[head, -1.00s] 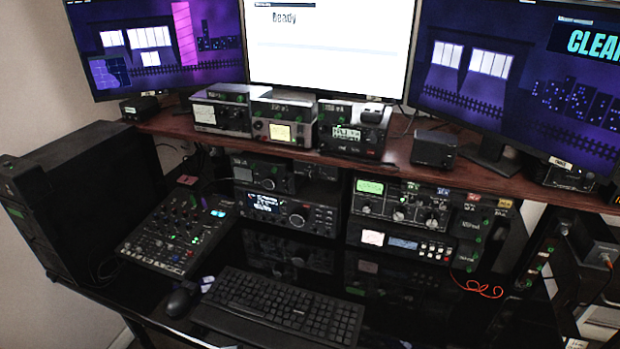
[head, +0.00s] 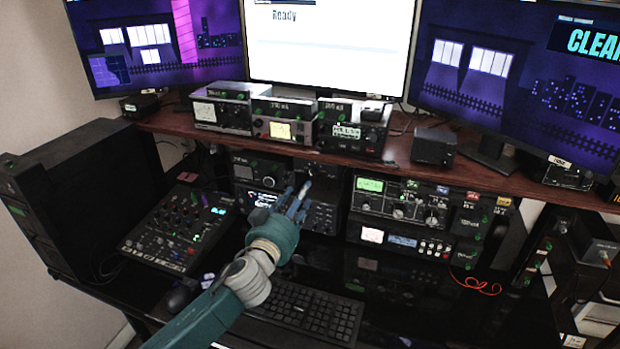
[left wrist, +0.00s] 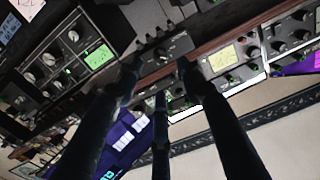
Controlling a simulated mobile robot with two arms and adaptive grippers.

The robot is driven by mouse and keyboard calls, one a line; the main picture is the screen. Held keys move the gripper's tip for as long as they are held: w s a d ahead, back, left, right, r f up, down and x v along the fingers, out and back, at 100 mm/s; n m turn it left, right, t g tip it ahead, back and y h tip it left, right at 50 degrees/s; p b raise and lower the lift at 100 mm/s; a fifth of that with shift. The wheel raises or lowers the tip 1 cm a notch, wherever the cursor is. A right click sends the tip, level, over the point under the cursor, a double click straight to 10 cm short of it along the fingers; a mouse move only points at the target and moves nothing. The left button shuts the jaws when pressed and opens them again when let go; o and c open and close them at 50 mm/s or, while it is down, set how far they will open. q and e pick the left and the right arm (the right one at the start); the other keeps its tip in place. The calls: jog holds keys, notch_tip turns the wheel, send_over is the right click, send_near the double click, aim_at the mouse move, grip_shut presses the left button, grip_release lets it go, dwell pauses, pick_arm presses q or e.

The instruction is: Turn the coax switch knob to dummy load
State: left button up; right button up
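A small dark box with a knob (head: 316,174), which looks like the coax switch, sits under the shelf, right of a radio unit. In the left wrist view the box (left wrist: 167,48) lies just beyond the fingertips. Its labels and pointer setting are too small to read. My left gripper (head: 300,192) is in front of this box, its dark fingers pointing at it. In the left wrist view the fingers (left wrist: 160,75) are spread with nothing between them. I cannot tell whether a fingertip touches the knob. My right gripper is not in view.
The wooden shelf (head: 395,160) overhangs the box and carries several meter units. A radio (head: 262,171) stands left of it, a tuner with a green display (head: 369,185) to the right. A keyboard (head: 315,312) and mixer (head: 180,225) lie on the desk below.

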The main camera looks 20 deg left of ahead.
aim_at(312, 176)
pick_arm(q)
jog(key=w, duration=0.4)
jog(key=w+p, duration=0.1)
jog(key=w, duration=0.4)
jog(key=shift+d, duration=0.2)
jog(key=shift+s+f, duration=0.1)
grip_shut()
